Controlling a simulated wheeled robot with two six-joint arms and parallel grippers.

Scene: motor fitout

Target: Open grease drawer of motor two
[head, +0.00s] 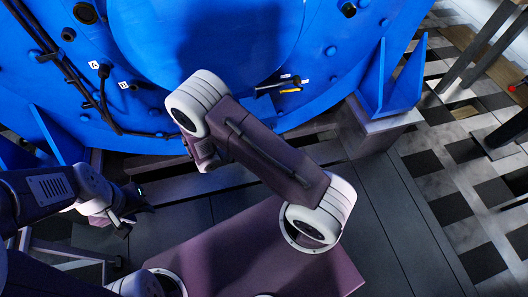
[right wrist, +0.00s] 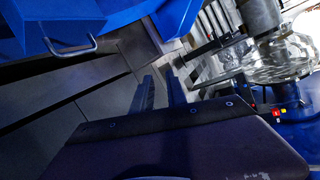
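The large blue motor (head: 330,20) fills the top of the head view. In the right wrist view a blue box-like part (right wrist: 35,25) with a pale metal handle (right wrist: 75,49) shows at the upper left; I cannot tell for certain whether it is the grease drawer. My right gripper (right wrist: 162,88) has two dark fingers apart with nothing visible between them, to the right of the handle and apart from it. In the head view it is hidden by my right arm. My left gripper (head: 128,205) is at the lower left, away from the motor; its fingers are too small to read.
Dark cables (head: 88,92) run down the motor's left side. A small yellow item (head: 290,91) and dark fittings are on its lower face. A blue bracket (head: 390,80) stands at the right. Dark floor plates (head: 385,215) are clear. A glassy, shiny object (right wrist: 280,58) shows at the right wrist view's right.

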